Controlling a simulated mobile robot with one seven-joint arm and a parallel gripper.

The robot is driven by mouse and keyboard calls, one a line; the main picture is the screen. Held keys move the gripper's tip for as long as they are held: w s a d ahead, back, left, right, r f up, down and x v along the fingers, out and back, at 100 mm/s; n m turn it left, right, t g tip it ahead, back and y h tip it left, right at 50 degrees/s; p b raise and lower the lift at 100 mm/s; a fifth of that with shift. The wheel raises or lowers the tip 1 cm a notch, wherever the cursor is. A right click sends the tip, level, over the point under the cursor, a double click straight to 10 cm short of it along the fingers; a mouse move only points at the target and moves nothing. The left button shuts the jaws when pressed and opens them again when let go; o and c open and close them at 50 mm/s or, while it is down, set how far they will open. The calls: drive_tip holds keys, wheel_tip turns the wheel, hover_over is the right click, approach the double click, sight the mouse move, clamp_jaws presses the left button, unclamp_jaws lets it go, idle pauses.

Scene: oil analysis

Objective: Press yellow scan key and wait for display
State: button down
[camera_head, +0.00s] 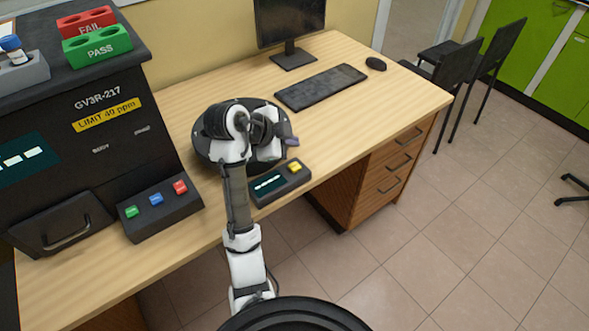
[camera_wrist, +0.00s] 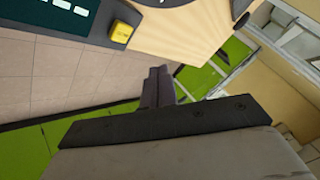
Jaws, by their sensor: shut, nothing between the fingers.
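The yellow scan key (camera_head: 295,167) is on a small dark box (camera_head: 291,186) at the front edge of the desk. The box has a dark teal display (camera_head: 269,183) with pale marks, too small to read. In the wrist view the yellow key (camera_wrist: 121,31) is at the upper left, with part of the display (camera_wrist: 68,12) beside it. My gripper (camera_head: 291,141) is above and behind the key in the head view, apart from it. In the wrist view its fingers (camera_wrist: 157,73) are together and empty.
A round dark disc (camera_head: 207,147) lies behind my wrist. The large black analyser (camera_head: 95,130) stands left, with a box of green, blue and red buttons (camera_head: 158,212) before it. A keyboard (camera_head: 320,87) and monitor (camera_head: 290,22) are farther back.

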sight(291, 168)
wheel_tip(291, 168, down, 6)
drive_tip(key=b, duration=0.3)
drive_tip(key=shift+r+b, duration=0.1)
drive_tip(key=shift+b, duration=0.2)
idle(1.6)
drive_tip(key=shift+f+b, duration=0.35)
drive_tip(key=shift+f, duration=0.05)
drive_tip(key=shift+f+b, duration=0.4)
drive_tip(key=shift+f, duration=0.1)
idle(0.6)
drive_tip(key=shift+r, duration=0.1)
drive_tip(key=shift+r+p, duration=0.7)
drive_tip(key=shift+r, duration=0.15)
drive_tip(key=shift+r+p, duration=1.95)
drive_tip(key=shift+r, duration=0.6)
